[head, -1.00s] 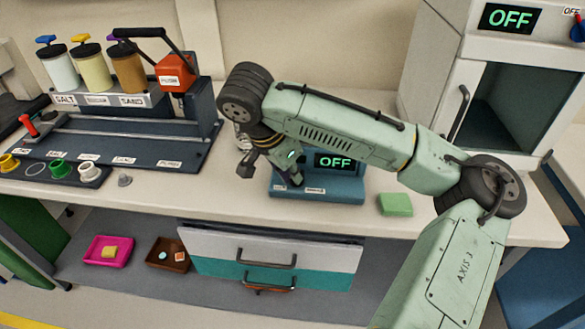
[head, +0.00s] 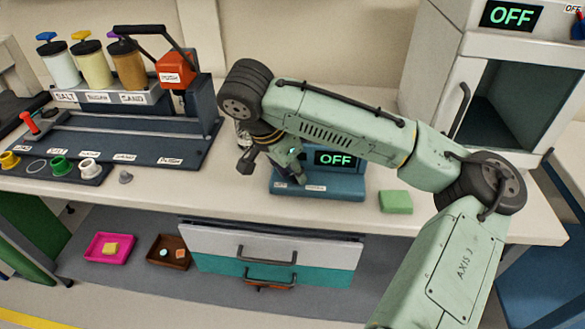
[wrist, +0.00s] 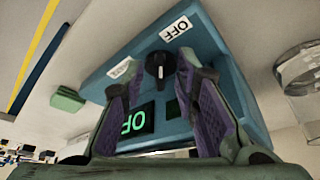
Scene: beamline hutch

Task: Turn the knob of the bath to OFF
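The bath (head: 335,188) is a blue box on the bench with a lit display reading OFF (head: 335,159). In the wrist view, its top face (wrist: 205,75) carries a dark round knob (wrist: 159,64) with a pale mark, an OFF label (wrist: 174,28) beside it and a second label I cannot read. My gripper (wrist: 160,68) points at the bath, its purple-padded fingers one on each side of the knob. They look open, with narrow gaps; contact is unclear. In the head view, my gripper (head: 272,168) is at the bath's left end and hides the knob.
A green sponge (head: 396,202) lies right of the bath. A glass vessel (wrist: 300,72) stands close by in the wrist view. A dispenser rack (head: 130,145) with jars is at left. An open-doored oven (head: 515,100) with an OFF display stands at right. Drawers (head: 270,245) are below.

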